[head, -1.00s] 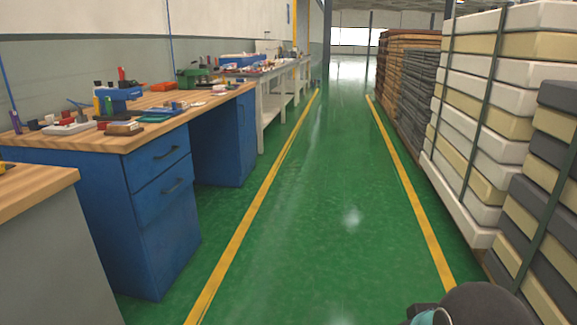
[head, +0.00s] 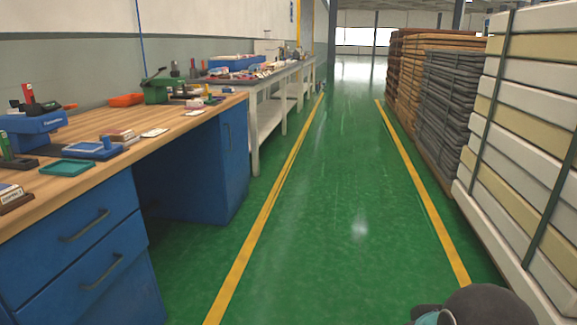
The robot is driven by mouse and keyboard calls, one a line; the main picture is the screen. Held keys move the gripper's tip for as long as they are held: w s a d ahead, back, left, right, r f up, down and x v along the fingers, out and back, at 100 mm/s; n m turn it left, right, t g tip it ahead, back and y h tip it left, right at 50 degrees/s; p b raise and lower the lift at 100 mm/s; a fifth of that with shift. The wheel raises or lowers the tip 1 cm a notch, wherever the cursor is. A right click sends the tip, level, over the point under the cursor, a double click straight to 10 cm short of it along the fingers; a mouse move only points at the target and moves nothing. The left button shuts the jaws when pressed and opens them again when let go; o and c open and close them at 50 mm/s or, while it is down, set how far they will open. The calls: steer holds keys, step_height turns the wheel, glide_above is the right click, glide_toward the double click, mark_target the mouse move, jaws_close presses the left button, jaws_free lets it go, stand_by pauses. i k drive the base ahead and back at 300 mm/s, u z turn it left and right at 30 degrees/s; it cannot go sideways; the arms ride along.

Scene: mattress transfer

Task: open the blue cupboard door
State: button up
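The blue cupboard (head: 205,170) forms the far support of the wooden-topped workbench, left of the aisle. The door looks shut. A dark rounded part of my own arm shows at the bottom right corner. My gripper is not in view, and nothing of mine is near the cupboard.
A blue drawer unit (head: 85,255) with dark handles stands nearer, under the bench top (head: 130,120). A white table (head: 262,130) stands beyond the cupboard. Stacked mattresses (head: 520,125) line the right side. The green aisle (head: 330,220) between yellow lines is clear.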

mark_target(232, 124)
steer(key=i, duration=3.45)
steer(key=u, duration=1)
